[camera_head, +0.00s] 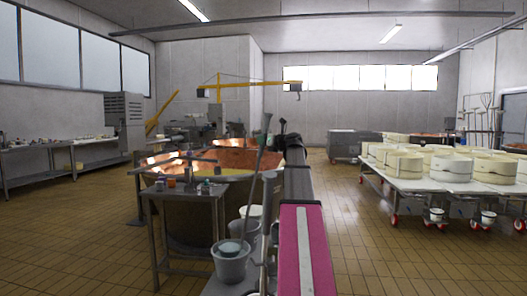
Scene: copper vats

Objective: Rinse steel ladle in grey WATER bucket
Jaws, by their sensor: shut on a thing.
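A long thin grey handle (257,165), which I take for the steel ladle, slants up from the buckets to a dark tip beside the end of my arm. Its bowl is not visible. My gripper (282,132) is a small dark shape at the arm's far end, right of the handle's top. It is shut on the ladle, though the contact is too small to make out. A grey bucket (230,267) stands in the foreground, with another grey bucket (245,232) behind it. I cannot read a WATER label or see the water.
A large copper vat (240,163) stands behind a small metal table (180,193) with small items. Tables of pale round moulds (452,166) stand right. A workbench (70,145) lines the left wall. The tiled floor is clear at right centre and left.

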